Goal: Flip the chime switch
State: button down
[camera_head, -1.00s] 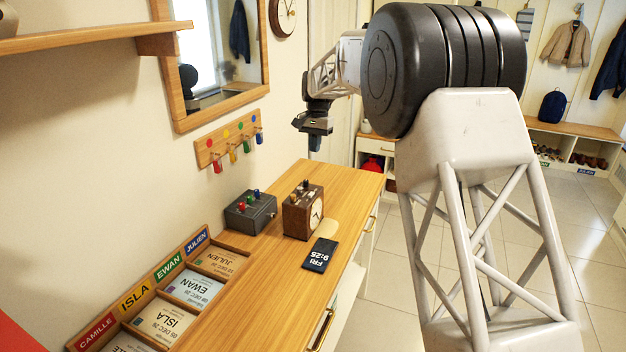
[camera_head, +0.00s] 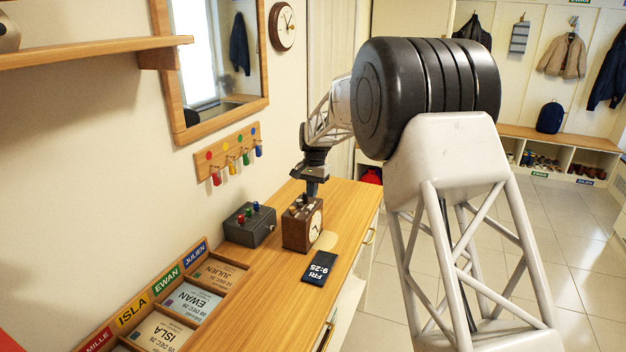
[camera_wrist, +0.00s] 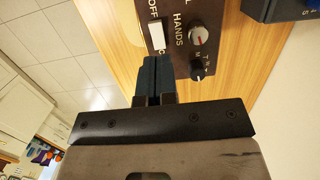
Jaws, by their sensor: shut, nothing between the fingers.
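A brown wooden clock box (camera_head: 297,233) stands on the wooden counter, its round dial facing right. In the wrist view its dark top panel (camera_wrist: 182,12) carries a white rocker switch (camera_wrist: 157,36) by the word OFF. A second label beside the switch is mostly hidden; only a C shows. Two knobs (camera_wrist: 198,35) sit next to it, one near the word HANDS. My gripper (camera_wrist: 152,73) is shut and empty, pointing down. Its fingertips are just short of the white switch in the wrist view; whether they touch the panel I cannot tell. The head view shows my gripper (camera_head: 312,193) just above the box.
A grey box (camera_head: 250,226) with red, green and blue knobs stands left of the clock. A dark FRI 9:25 card (camera_head: 320,268) lies in front. A tray of name cards (camera_head: 190,297) is nearer. A key rack (camera_head: 231,150) hangs on the wall. The far counter end is clear.

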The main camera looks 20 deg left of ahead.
aim_at(311, 205)
jog(key=shift+s+f, duration=0.2)
jog(key=shift+f, duration=1.2)
jog(key=shift+f, duration=0.1)
